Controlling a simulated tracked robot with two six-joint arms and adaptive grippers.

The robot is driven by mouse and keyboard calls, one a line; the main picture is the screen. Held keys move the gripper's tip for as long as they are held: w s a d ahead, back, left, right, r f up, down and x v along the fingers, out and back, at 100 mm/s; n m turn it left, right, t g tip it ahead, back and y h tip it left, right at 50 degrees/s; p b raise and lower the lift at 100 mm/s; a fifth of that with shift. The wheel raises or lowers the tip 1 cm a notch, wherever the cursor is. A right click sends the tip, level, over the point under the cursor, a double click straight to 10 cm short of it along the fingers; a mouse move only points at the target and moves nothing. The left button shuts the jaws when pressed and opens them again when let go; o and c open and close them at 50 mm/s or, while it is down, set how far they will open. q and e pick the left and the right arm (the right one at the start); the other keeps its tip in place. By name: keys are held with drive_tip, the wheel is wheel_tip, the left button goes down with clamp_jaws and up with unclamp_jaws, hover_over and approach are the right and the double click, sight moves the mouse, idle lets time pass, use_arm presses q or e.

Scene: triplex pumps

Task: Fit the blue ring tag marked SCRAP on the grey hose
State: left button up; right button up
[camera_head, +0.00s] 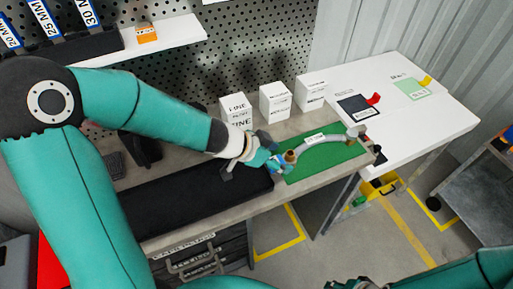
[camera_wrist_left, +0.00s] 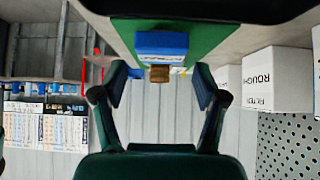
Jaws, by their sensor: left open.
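The grey hose (camera_head: 336,141) lies curved on the green mat (camera_head: 312,168), with a brass fitting (camera_head: 290,156) at its near-left end and a white label along it. My left gripper (camera_head: 268,161) is open just left of that end. The blue tag (camera_wrist_left: 161,43) with a white label shows beyond the fingertips in the left wrist view, with the brass fitting (camera_wrist_left: 160,74) just below it. Part of my right arm shows at the bottom right.
Several white boxes (camera_head: 275,101) stand behind the mat. A black mat (camera_head: 205,205) covers the bench's left part. A white table (camera_head: 410,105) on the right holds a dark card and a green card with red and yellow tabs. A yellow crate (camera_head: 380,186) is below.

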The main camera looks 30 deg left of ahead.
use_arm(q)
drive_tip(key=v, duration=1)
drive_tip(key=shift+s+a+r, duration=0.1)
drive_tip(key=shift+s+a, duration=0.05)
idle(0.3)
